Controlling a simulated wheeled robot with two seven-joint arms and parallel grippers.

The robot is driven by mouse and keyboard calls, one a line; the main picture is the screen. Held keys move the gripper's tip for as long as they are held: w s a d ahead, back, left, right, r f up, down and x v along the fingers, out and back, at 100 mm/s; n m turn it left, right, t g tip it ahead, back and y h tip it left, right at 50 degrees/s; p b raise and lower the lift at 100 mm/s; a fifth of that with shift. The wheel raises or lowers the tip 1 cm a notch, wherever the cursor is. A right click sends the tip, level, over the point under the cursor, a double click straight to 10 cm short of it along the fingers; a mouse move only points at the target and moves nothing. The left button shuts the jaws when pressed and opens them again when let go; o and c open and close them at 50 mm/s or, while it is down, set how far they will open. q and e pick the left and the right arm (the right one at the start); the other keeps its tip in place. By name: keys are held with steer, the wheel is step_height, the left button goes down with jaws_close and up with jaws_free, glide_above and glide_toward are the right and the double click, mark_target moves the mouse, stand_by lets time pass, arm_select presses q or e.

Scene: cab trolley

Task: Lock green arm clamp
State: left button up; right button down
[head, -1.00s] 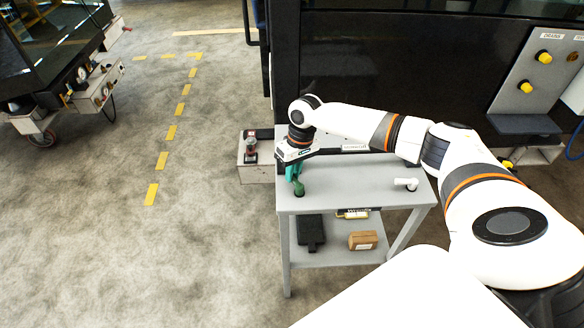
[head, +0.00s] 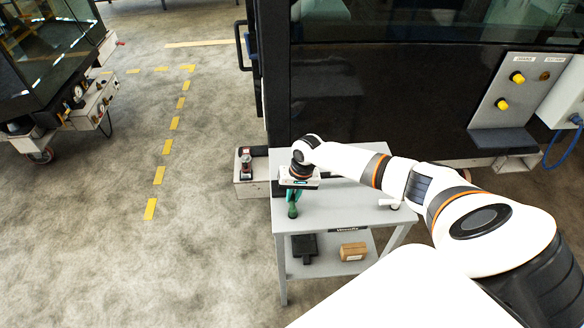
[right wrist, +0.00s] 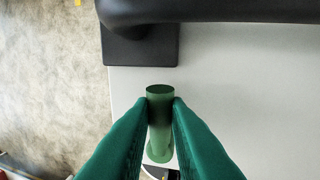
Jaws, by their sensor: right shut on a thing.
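The green arm clamp (head: 292,211) stands at the left end of the grey trolley top (head: 335,213) in the head view. My right gripper (head: 292,194) reaches down over it, and its wrist hides part of the clamp. In the right wrist view my right gripper's green fingers (right wrist: 160,104) are shut on the clamp's green cylindrical handle (right wrist: 159,128), one on each side. The handle's lower end is partly hidden between the fingers. My left gripper is in neither current view.
A white lever (head: 391,203) stands at the trolley's right. A black bar (right wrist: 215,10) on a dark plate lies just beyond the handle. The lower shelf holds a black box (head: 303,246) and brown box (head: 353,250).

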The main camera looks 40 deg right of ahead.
steer(key=shift+d, duration=0.1)
stand_by(0.3)
steer(key=c, duration=1.4)
jaws_free()
steer(key=b+v, duration=0.2)
steer(key=v, duration=1)
